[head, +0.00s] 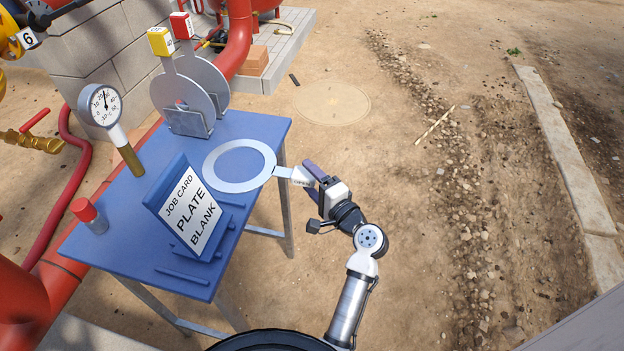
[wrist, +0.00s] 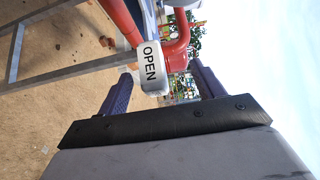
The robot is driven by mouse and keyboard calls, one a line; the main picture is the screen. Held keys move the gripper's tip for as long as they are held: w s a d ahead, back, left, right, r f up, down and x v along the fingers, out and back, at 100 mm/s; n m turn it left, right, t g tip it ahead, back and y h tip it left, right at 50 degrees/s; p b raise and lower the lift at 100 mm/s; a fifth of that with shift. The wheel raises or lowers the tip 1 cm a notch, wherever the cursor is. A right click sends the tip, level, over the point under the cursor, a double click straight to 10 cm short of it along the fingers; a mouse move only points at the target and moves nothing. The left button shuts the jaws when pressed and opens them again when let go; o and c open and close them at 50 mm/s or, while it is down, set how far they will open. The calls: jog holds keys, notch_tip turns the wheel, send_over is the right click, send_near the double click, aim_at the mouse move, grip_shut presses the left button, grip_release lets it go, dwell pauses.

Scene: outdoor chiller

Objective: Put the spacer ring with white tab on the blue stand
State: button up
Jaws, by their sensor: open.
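The spacer ring (head: 213,177) is a flat pale metal ring at the right side of the blue table. Its arm and white tab (head: 299,176) stick out past the table's right edge. In the wrist view the tab (wrist: 150,68) reads OPEN and lies between my fingertips, with gaps showing. My gripper (head: 313,178) is open at the tab. A blue stand (head: 160,190) with a sloped board bears a card reading JOB CARD PLATE BLANK. I cannot tell whether the ring touches the tabletop.
Two grey discs (head: 180,92) with yellow and red tabs stand in a rack at the table's back. A gauge (head: 104,104) and a red-capped jar (head: 88,214) are at the left. Red pipes (head: 237,40) run behind. The ground right of the table (head: 255,125) is open.

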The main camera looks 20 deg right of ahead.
jog(key=shift+o, duration=0.2)
jog(key=shift+s, duration=0.1)
jog(key=v, duration=0.6)
jog(key=shift+s, duration=0.35)
jog(key=shift+d+r, duration=0.1)
jog(key=b+v, duration=0.2)
jog(key=v, duration=1.2)
jog(key=shift+b, duration=0.4)
jog(key=shift+s, duration=0.1)
